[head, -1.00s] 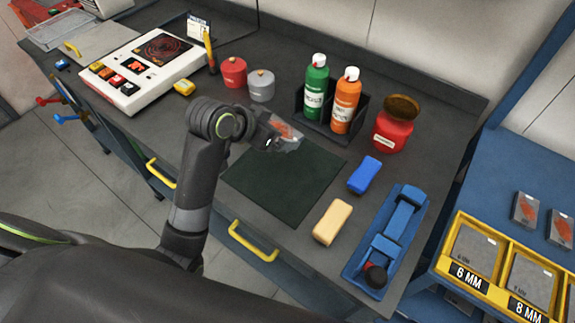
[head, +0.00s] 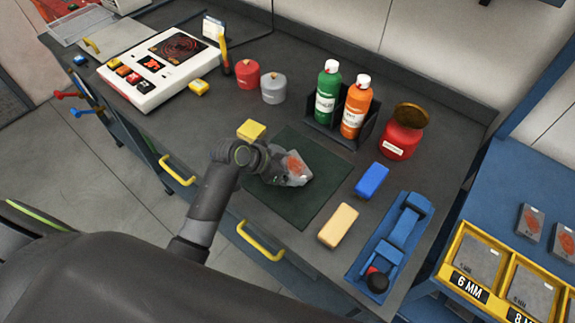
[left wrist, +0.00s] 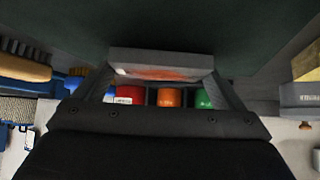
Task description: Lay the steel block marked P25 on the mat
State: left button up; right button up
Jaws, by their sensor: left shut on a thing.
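My left gripper (head: 277,170) is shut on a grey steel block (head: 297,170) with an orange-red mark on its face; no P25 lettering can be read. The dark green mat (head: 311,207) lies under the gripper and block in the head view. In the left wrist view the block (left wrist: 160,62) sits between the two fingertips, with the mat (left wrist: 200,25) beyond it. I cannot tell whether the block touches the mat. My right gripper is not in view.
A yellow block (head: 251,130) stands just behind the mat's left corner. A blue block (head: 371,180), a tan block (head: 338,225) and a blue tool (head: 395,245) lie right of the mat. A bottle holder (head: 324,126) stands behind. The mat's front part is clear.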

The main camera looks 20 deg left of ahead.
pick_arm(q)
jog(key=shift+w+f, duration=0.1)
jog(key=shift+f, duration=0.25)
jog(key=o, duration=1.3)
jog(key=shift+f, duration=0.15)
jog(key=shift+r, duration=0.2)
jog(key=shift+s+a, duration=0.15)
jog(key=shift+s, duration=0.1)
jog(key=b+v, duration=0.1)
jog(key=v, duration=1)
jog(key=shift+s+r, duration=0.15)
jog(key=shift+r, duration=0.15)
